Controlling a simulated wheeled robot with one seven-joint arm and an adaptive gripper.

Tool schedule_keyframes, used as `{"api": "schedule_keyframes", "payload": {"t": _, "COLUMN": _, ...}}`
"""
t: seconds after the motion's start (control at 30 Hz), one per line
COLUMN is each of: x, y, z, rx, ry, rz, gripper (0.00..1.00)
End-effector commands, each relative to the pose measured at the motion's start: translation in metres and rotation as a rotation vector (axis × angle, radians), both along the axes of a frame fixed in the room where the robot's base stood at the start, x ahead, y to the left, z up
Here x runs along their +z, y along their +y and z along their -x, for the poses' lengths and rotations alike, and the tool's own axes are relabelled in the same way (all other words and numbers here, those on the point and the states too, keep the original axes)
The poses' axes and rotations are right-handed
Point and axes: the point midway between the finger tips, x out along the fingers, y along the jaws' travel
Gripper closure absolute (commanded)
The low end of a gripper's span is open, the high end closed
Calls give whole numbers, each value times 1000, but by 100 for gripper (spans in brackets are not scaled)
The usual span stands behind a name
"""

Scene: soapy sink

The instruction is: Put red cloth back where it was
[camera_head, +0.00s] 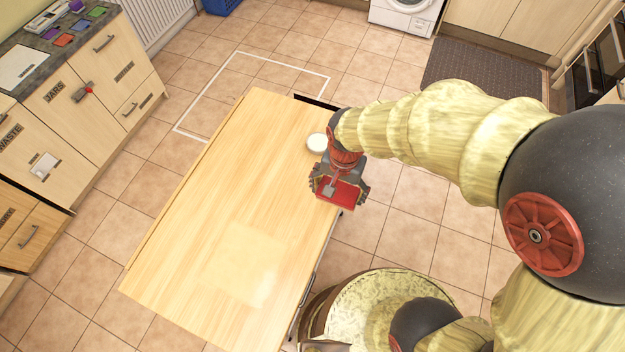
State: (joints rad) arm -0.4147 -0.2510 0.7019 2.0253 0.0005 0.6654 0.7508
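My gripper (339,197) hangs over the right edge of the wooden table (215,195), its dark fingers apart on the left and right. A flat red piece (345,193) shows between the fingers; I cannot tell whether it is a cloth or part of my gripper, or whether it is gripped. A small red square (64,40), possibly a cloth, lies on the dark counter at the upper left, near purple, blue and green squares. My gripper is far from that counter.
A round white dish (317,141) stands on the table close to my gripper. A pale glossy patch (240,262) marks the tabletop. Drawers (75,95) front the counter. Tiled floor lies open between counter and table. A dark mat (478,76) lies at the upper right.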

Motion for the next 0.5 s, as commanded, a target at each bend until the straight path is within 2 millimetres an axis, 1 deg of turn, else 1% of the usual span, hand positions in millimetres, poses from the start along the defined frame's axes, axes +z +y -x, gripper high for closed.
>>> {"api": "schedule_keyframes", "payload": {"t": 0.03, "x": -8, "y": 7, "z": -9, "rx": 2, "ry": 3, "rz": 1, "gripper": 41}}
{"api": "schedule_keyframes", "payload": {"t": 0.1, "x": -16, "y": 17, "z": -21, "rx": 2, "ry": 4, "rz": 2, "gripper": 41}}
{"api": "schedule_keyframes", "payload": {"t": 0.3, "x": -35, "y": 45, "z": -56, "rx": 2, "ry": 3, "rz": 1, "gripper": 41}}
{"api": "schedule_keyframes", "payload": {"t": 0.4, "x": -55, "y": 54, "z": -67, "rx": 2, "ry": 4, "rz": 2, "gripper": 41}}
{"api": "schedule_keyframes", "payload": {"t": 0.5, "x": -70, "y": 62, "z": -78, "rx": 2, "ry": 3, "rz": 1, "gripper": 41}}
